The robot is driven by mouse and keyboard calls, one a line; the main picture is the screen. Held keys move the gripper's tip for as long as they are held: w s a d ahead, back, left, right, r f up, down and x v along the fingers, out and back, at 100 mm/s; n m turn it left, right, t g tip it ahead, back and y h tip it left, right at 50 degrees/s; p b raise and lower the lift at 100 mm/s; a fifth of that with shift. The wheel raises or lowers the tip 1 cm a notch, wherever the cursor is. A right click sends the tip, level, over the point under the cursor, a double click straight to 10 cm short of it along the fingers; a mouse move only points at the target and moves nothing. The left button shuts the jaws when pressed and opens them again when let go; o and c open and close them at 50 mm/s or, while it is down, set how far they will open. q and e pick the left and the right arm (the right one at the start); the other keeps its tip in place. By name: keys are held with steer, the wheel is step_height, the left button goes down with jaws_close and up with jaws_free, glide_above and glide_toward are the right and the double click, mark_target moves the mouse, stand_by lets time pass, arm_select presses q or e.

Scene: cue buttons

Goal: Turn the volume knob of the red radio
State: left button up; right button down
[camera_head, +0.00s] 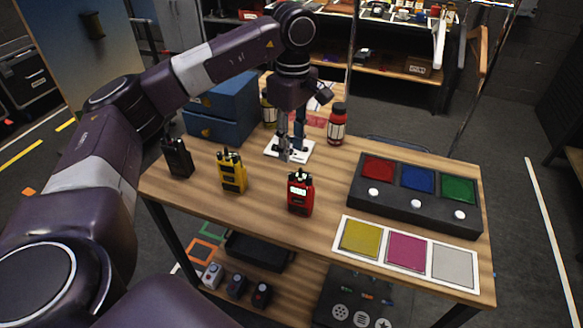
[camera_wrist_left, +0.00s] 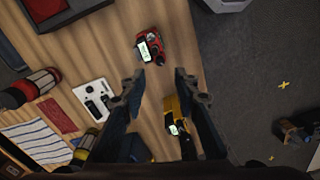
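The red radio (camera_head: 300,193) stands upright near the front edge of the wooden table, with a pale screen on its face. In the left wrist view the red radio (camera_wrist_left: 150,46) lies ahead of and between the fingertips, apart from them. My left gripper (camera_head: 290,152) hangs above the table behind the red radio. In the left wrist view its two fingers (camera_wrist_left: 158,82) are spread with nothing between the tips. The knob is too small to make out. My right gripper is not in view.
A yellow radio (camera_head: 232,172) and a black radio (camera_head: 177,158) stand to the left. A white switch plate (camera_head: 272,150) lies near the gripper. A red bottle (camera_head: 337,124) stands behind. A dark button box (camera_head: 360,208) and colour cards (camera_head: 340,236) fill the right side.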

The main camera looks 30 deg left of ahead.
mark_target(292, 173)
arm_select(q)
step_height(292, 173, down, 6)
steer(key=shift+s+f+p, duration=0.1)
steer(key=shift+p, duration=0.8)
steer(key=shift+d+f, duration=0.1)
steer(key=shift+f, duration=0.5)
jaws_close()
